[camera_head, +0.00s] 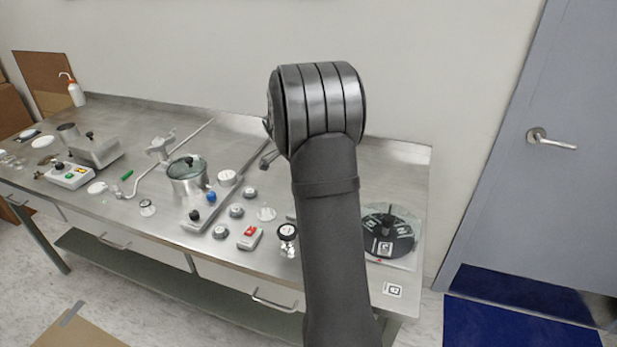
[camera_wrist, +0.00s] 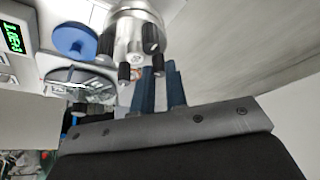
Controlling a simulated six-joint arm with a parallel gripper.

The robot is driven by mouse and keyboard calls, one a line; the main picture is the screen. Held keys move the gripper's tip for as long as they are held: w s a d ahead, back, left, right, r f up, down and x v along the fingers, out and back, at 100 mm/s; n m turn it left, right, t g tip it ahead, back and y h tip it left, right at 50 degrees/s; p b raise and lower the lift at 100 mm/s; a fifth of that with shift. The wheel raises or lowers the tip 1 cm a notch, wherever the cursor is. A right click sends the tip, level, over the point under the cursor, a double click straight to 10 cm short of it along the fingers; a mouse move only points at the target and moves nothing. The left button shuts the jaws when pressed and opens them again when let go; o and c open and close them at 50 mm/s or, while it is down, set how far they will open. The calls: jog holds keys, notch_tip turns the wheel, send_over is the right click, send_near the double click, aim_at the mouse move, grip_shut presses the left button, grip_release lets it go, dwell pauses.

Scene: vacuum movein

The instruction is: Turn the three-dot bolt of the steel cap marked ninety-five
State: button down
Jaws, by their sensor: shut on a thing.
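In the wrist view a round shiny steel cap (camera_wrist: 127,30) shows at the top, with several black bolts around it. My gripper (camera_wrist: 160,68) has dark blue fingers that reach up to the cap's lower right edge. The fingers are shut on a black bolt (camera_wrist: 158,63), which is partly hidden between them. Another black bolt (camera_wrist: 150,38) stands just above, and one more (camera_wrist: 124,72) hangs to the left, apart from the fingers. No dots or number can be read on the cap or bolts. In the head view my arm hides the gripper and the cap.
The steel bench (camera_head: 130,205) holds a lidded pot (camera_head: 187,178), several knobs, a red-button box (camera_head: 249,237) and a black dial (camera_head: 388,236) right of my arm. In the wrist view a blue disc (camera_wrist: 75,39) and a green display (camera_wrist: 12,37) lie left of the cap.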

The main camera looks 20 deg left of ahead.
jog(key=c, duration=1.4)
grip_release()
jog(key=shift+c, duration=0.2)
jog(key=shift+r, duration=0.1)
jog(key=v, duration=1.7)
jog(key=shift+s+r, duration=0.1)
